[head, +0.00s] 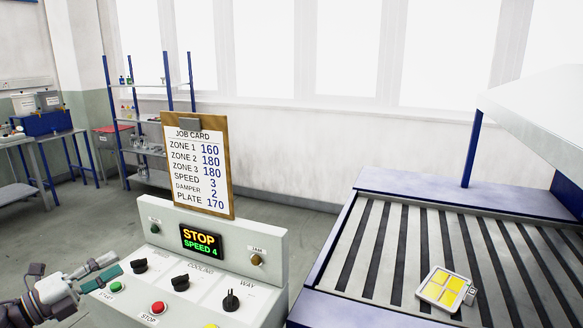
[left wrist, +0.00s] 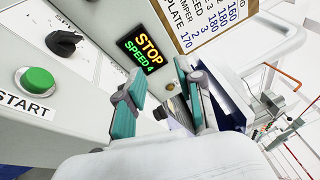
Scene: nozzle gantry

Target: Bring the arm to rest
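My left gripper (head: 114,267) is at the lower left of the head view, in front of the left end of the control panel (head: 270,280). In the left wrist view the gripper (left wrist: 168,85) has its two teal-padded fingers apart with nothing between them. The green START button (head: 116,287) is just below the gripper; in the left wrist view it (left wrist: 35,82) stands clear of the fingers. The panel display (head: 201,241) reads STOP, SPEED 4. My right gripper is not in view.
A job card on a clipboard (head: 199,170) stands behind the panel. The panel carries a red STOP button (head: 158,307) and several black knobs. A slatted bed (head: 340,275) at right bears a plate with yellow squares (head: 445,290). Shelves (head: 150,120) stand behind, left.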

